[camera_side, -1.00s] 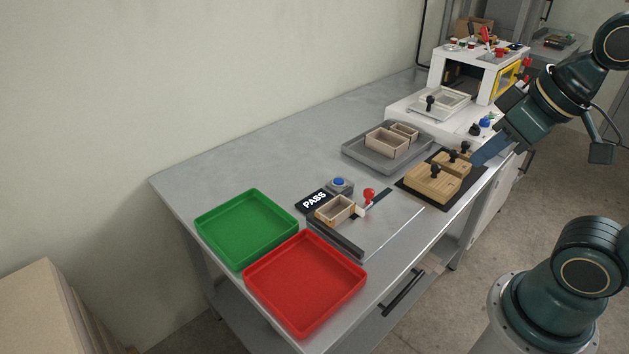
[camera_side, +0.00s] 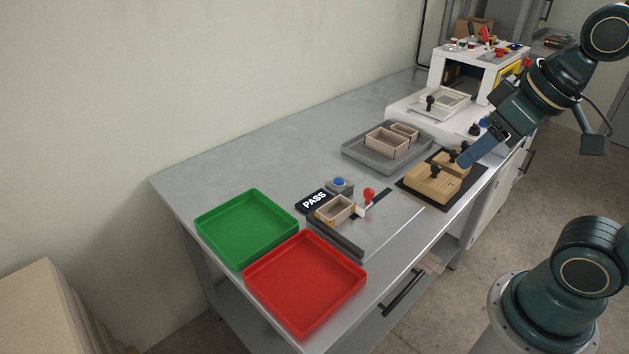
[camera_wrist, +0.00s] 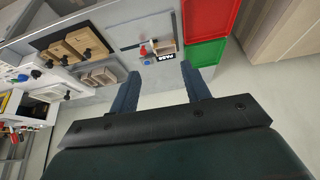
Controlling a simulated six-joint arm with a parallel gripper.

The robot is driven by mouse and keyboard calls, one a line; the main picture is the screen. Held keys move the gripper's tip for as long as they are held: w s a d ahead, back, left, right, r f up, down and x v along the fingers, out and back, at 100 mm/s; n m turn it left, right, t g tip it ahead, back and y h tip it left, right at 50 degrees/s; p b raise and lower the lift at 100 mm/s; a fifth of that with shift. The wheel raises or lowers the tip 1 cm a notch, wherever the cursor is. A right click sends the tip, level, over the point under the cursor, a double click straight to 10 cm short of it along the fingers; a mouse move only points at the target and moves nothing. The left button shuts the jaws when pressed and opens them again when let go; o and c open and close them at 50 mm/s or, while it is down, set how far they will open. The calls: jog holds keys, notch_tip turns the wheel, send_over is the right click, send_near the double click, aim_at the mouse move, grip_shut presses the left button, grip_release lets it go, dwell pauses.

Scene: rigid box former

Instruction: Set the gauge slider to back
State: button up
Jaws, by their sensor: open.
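The gauge slider, topped by a red ball knob (camera_side: 368,194), sits on the grey gauge plate (camera_side: 385,225) on the bench. A small open wooden box (camera_side: 335,210) stands in the gauge, left of the slider and beside the dark rail. The red knob also shows in the wrist view (camera_wrist: 143,51), beyond my fingers. My gripper (camera_side: 464,163) is open and in the air, over or near the wooden blocks at the right, clear of the slider. In the wrist view its two blue fingers (camera_wrist: 160,88) are spread with nothing between them.
A black PASS sign (camera_side: 314,200) and a blue button (camera_side: 339,182) stand behind the gauge. Green (camera_side: 245,262) and red (camera_side: 297,328) trays lie left and front. Knobbed wooden blocks (camera_side: 432,186), a grey tray of boxes (camera_side: 357,158) and a white machine (camera_side: 440,62) stand farther back.

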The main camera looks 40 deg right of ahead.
jog(key=w+d+g, duration=0.2)
jog(key=w, duration=0.6)
jog(key=m+g, duration=0.3)
send_over(370, 189)
notch_tip(370, 189, down, 13)
jog(key=shift+a, duration=0.15)
jog(key=shift+f, duration=0.1)
jog(key=shift+f, duration=6.8)
grip_shut()
